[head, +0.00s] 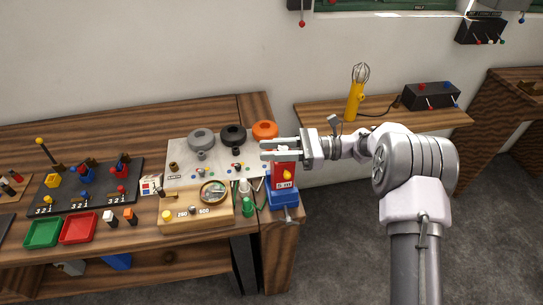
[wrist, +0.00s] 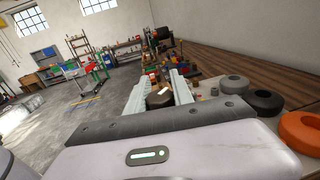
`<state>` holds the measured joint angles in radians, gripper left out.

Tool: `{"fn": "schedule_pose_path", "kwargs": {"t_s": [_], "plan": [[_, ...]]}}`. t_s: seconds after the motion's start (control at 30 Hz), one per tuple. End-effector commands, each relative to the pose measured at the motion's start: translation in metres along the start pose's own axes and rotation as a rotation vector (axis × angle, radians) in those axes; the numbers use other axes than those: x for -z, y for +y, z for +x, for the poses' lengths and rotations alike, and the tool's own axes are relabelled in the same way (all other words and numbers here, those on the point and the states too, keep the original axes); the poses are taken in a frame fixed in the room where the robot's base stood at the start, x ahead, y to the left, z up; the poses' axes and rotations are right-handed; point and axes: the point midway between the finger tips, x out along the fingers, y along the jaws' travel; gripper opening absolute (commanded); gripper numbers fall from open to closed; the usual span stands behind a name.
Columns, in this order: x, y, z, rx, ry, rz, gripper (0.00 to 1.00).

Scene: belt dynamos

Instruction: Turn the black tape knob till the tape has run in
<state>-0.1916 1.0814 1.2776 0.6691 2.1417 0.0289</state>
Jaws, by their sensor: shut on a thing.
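My gripper (head: 276,149) reaches in from the right above the red device (head: 279,168) at the bench's right end. Its two pale fingers point left. In the wrist view the fingers (wrist: 159,95) are closed around a dark round knob (wrist: 160,99), which looks like the black tape knob. In the head view the fingers mostly cover the knob. The red device carries a yellow part (head: 287,175) and a small white label (head: 285,184), and sits on a blue base (head: 284,198). I cannot make out the tape itself.
Grey (head: 201,138), black (head: 233,134) and orange (head: 265,130) round parts stand close behind and left of my gripper. A wooden box with a dial (head: 180,212) is left of the device. A shelf with a yellow whisk tool (head: 354,103) is at the right.

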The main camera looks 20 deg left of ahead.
Motion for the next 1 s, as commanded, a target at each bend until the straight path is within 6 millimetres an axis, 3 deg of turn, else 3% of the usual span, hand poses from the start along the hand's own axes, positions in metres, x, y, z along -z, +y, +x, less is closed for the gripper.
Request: {"fn": "schedule_pose_path", "kwargs": {"t_s": [0.4, 0.97, 1.0], "plan": [[0.002, 0.0055, -0.0001, -0.174, 0.001, 0.0, 0.0], [-0.0002, 0.0063, -0.0002, -0.198, -0.001, 0.0, 0.0], [-0.0002, 0.0063, -0.0002, -0.198, -0.001, 0.0, 0.34]]}}
